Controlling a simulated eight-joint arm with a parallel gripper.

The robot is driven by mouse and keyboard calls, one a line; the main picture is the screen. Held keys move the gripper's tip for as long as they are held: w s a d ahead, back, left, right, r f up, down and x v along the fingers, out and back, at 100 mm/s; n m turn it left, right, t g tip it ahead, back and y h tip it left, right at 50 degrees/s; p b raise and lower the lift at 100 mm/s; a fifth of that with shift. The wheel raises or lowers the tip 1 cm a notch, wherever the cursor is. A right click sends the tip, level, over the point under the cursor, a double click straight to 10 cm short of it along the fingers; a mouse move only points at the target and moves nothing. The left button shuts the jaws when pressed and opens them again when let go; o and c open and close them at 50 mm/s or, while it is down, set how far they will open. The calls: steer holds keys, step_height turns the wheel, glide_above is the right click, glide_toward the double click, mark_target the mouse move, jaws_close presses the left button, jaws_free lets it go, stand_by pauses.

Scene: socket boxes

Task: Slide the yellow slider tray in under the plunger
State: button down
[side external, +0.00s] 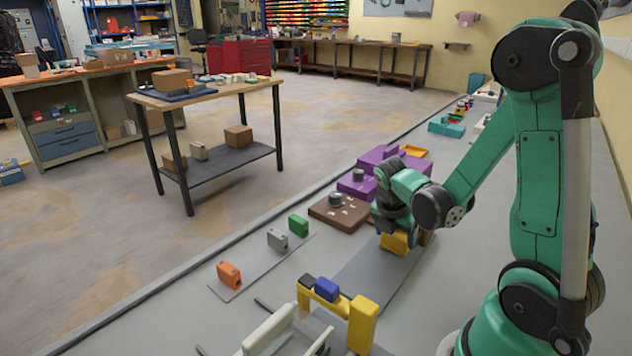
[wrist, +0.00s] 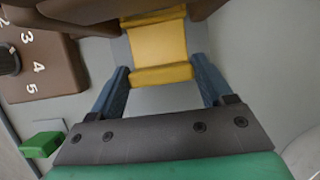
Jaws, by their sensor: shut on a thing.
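The yellow slider tray (wrist: 160,45) lies between the blue fingers of my gripper (wrist: 160,66) in the wrist view. Its raised near lip is at the fingers, and its far end lies between brown blocks (wrist: 85,10) at the top edge. My gripper is shut on the tray. In the side view my gripper (side external: 393,228) points down, with the yellow tray (side external: 394,243) below it at the end of a grey strip. A bit of brown (side external: 427,238) shows just behind it. I cannot make out the plunger; the wrist and arm hide that spot.
A brown box with a dark knob and white numbers (side external: 328,216) stands left of my gripper. Purple boxes (side external: 357,189) stand behind. A yellow frame (side external: 362,322) with a blue block (side external: 327,289) is in front. Green, grey and orange blocks sit left. The grey strip (side external: 365,285) is clear.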

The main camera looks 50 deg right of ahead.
jaws_free()
steer(key=shift+d, duration=0.2)
steer(key=shift+a+r, duration=0.1)
steer(key=shift+r, duration=0.05)
steer(key=shift+v, duration=2.7)
steer(key=w+a+r+m+t+y, duration=0.2)
steer(key=a+r+m+t, duration=0.1)
steer(key=a+m, duration=0.4)
steer(key=w+a+r+m+t+y, duration=0.1)
steer(key=a+r+m+t+y, duration=0.1)
steer(key=a+m, duration=0.6)
steer(key=r+m+t, duration=0.1)
steer(key=m+t, duration=0.1)
steer(key=m, duration=0.1)
steer(key=shift+w+a, duration=0.25)
steer(key=shift+w, duration=0.1)
